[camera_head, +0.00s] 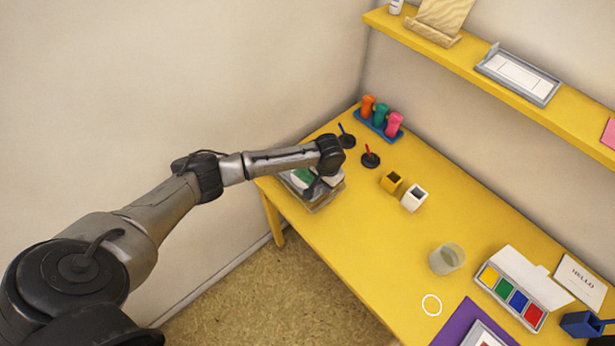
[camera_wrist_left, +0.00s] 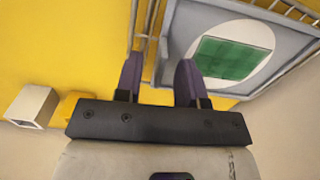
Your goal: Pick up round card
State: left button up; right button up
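The round card (camera_wrist_left: 259,37), white with a green square on it, lies in a grey wire-railed tray (camera_wrist_left: 177,22) in the left wrist view. In the head view the tray (camera_head: 326,203) stands at the table's left end, and the card's green patch (camera_head: 302,175) shows partly behind my arm. My left gripper (camera_head: 314,190) is over the tray in the head view. In the left wrist view its two fingers (camera_wrist_left: 158,82) are apart with nothing between them, beside the card and over the tray's edge. My right gripper is not in view.
On the yellow table (camera_head: 350,240) stand a stamp rack (camera_head: 379,121), a yellow cup (camera_head: 391,182), a white cup (camera_head: 413,197), a glass (camera_head: 447,259) and a colour inkpad box (camera_head: 512,289). A white ring (camera_head: 432,304) marks the front. A shelf (camera_head: 460,62) runs above.

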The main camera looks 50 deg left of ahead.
pick_arm(q)
jog(key=shift+f, duration=0.5)
jog(key=shift+c, duration=0.3)
grip_shut()
jog(key=shift+r, duration=0.15)
